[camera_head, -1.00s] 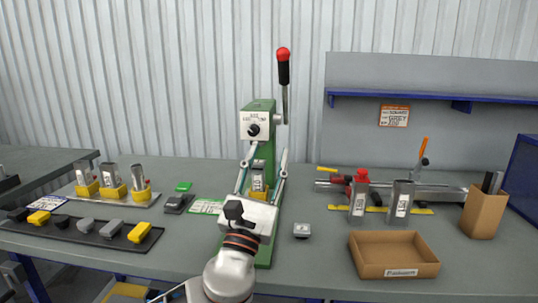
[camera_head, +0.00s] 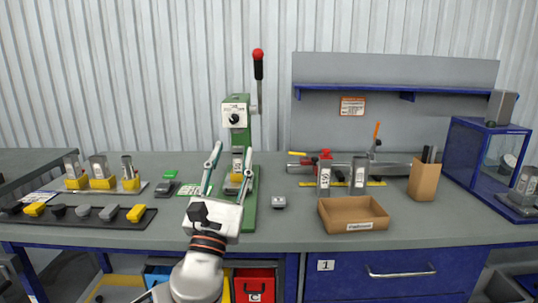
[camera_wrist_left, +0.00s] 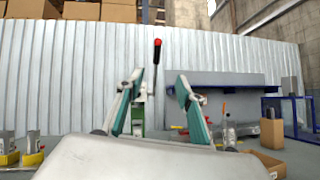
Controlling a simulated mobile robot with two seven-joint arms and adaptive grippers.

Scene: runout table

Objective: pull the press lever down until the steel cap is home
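The green arbor press (camera_head: 236,115) stands on the bench, left of the picture's middle. Its lever (camera_head: 258,72), with a black grip and red ball, points straight up at the press's right side. The lever (camera_wrist_left: 156,52) also shows in the left wrist view, beyond and between the fingers. My left gripper (camera_head: 232,152) is open and empty, in front of the press and well below the lever's grip. Its fingers (camera_wrist_left: 158,95) stand wide apart in the wrist view. A yellow holder shows partly in the press behind the fingers; I cannot make out the steel cap there. My right gripper is not in view.
Steel housings (camera_head: 359,173) stand behind the tray. A dark strip with several caps (camera_head: 95,222) lies left. A blue shelf (camera_head: 400,90) hangs at the back right.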

